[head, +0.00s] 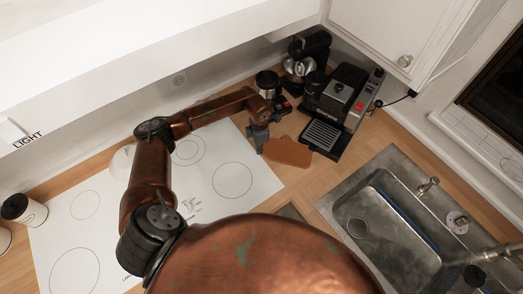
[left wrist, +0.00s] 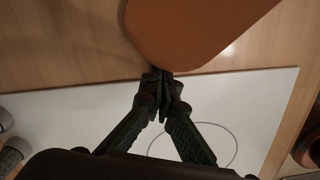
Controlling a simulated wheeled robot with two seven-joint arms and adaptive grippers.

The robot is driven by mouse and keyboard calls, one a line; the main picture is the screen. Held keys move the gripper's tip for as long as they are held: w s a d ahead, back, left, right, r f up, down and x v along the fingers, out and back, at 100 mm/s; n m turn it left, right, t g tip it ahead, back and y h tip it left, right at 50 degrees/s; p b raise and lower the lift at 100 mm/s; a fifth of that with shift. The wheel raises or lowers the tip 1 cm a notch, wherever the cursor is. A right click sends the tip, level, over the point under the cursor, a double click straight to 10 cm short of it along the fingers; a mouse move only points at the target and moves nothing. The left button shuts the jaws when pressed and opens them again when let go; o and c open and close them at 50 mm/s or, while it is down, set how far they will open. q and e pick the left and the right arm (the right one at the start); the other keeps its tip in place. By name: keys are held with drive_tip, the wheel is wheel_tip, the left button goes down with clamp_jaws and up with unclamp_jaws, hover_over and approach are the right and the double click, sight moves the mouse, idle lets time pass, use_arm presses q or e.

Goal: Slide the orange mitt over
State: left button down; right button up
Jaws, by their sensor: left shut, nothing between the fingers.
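The orange mitt (head: 288,151) lies flat on the wooden counter, between the white cooktop and the black coffee machine. In the left wrist view the mitt (left wrist: 190,30) fills the upper middle, and its rounded edge is at my fingertips. My left gripper (head: 259,148) is shut and empty, pointing down at the mitt's left edge. In the left wrist view the gripper's fingertips (left wrist: 158,78) are together right beside that edge; I cannot tell whether they touch it. My right gripper is not in either view.
The coffee machine (head: 337,105) stands just behind and right of the mitt, with a coffee grinder (head: 268,84) and a stand mixer (head: 305,62) near the wall. The cooktop (head: 232,180) is left of the mitt. A steel sink (head: 392,235) is to the right. Bare counter lies in front of the mitt.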

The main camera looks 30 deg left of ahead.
sight(251, 154)
use_arm(q)
drive_tip(key=shift+s+a, duration=0.2)
drive_tip(key=shift+a, duration=0.1)
drive_tip(key=shift+s+a, duration=1)
drive_tip(key=shift+a, duration=0.25)
drive_tip(key=shift+s+a+r, duration=0.1)
drive_tip(key=shift+r, duration=0.4)
drive_tip(key=shift+s+a+r, duration=0.1)
drive_tip(key=shift+r, duration=0.4)
wheel_tip(251, 154, up, 8)
drive_tip(key=b, duration=0.1)
drive_tip(key=shift+d+b, duration=0.2)
drive_tip(key=shift+b, duration=0.2)
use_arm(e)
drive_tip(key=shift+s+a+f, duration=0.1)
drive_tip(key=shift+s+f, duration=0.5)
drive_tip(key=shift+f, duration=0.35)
use_arm(q)
drive_tip(key=shift+w+d, duration=0.1)
drive_tip(key=shift+w, duration=0.05)
